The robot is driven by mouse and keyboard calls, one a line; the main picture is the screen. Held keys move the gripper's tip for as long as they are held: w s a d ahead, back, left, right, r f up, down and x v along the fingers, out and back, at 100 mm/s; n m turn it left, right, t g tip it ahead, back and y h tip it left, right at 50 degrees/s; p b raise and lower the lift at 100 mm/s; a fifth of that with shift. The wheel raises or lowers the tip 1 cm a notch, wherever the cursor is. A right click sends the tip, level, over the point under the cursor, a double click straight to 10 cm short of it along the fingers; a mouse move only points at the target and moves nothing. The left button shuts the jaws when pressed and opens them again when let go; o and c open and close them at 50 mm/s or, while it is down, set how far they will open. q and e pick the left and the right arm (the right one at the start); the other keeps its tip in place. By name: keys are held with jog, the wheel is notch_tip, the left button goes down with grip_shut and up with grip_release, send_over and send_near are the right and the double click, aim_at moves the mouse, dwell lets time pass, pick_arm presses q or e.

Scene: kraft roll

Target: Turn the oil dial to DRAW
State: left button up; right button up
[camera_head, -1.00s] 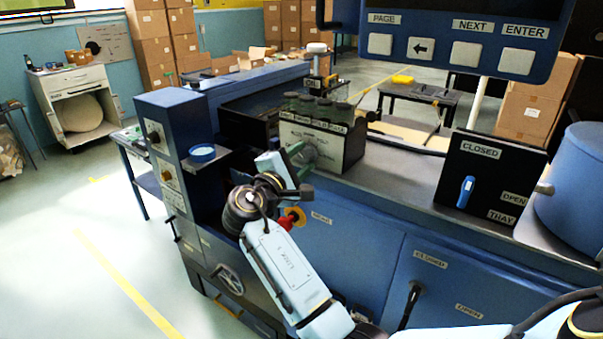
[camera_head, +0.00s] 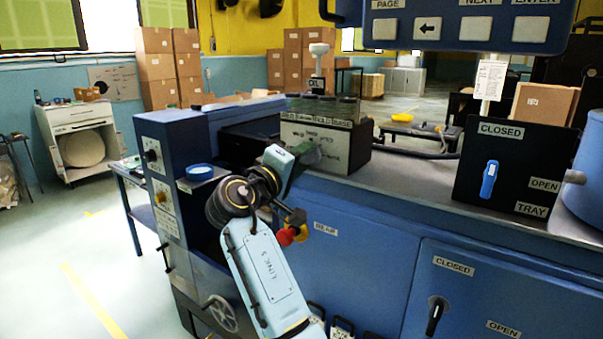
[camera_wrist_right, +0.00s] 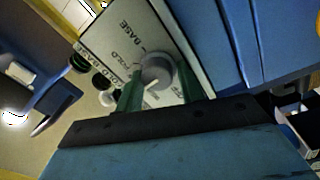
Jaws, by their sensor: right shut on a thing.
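The oil dial (camera_wrist_right: 156,72) is a grey round knob with a white pointer mark, on a white panel (camera_wrist_right: 110,40) with labels such as BASE and HOLD. In the right wrist view the green fingers of my right gripper (camera_wrist_right: 157,88) stand on both sides of the knob and grip it. The pointer faces the lower left of that picture, towards the gripper; I cannot tell which label it matches. In the head view the right gripper (camera_head: 306,156) is at the front of the white panel (camera_head: 345,150) and hides the dial. My left gripper is not in view.
Dark-capped jars (camera_head: 320,106) stand above the panel. A red knob (camera_head: 286,236) sits on the blue machine front just below my right wrist. A black plate with a blue lever (camera_head: 489,180) is to the right. A blue round dish (camera_head: 199,172) is to the left.

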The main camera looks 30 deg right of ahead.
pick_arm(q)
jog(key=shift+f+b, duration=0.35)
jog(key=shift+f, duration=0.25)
pick_arm(e)
jog(key=shift+r+m, duration=0.4)
jog(key=shift+m, duration=0.1)
jog(key=o, duration=0.9)
jog(key=shift+s, duration=0.1)
jog(key=shift+f, duration=0.15)
jog(key=shift+f, duration=0.1)
jog(key=shift+a+f, duration=0.15)
jog(key=shift+a, duration=0.1)
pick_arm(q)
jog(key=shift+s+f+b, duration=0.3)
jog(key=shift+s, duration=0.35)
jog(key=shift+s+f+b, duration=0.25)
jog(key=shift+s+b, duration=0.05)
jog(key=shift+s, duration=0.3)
pick_arm(e)
jog(key=v, duration=0.7)
jog(key=shift+s+a, duration=0.15)
jog(key=shift+a, duration=0.05)
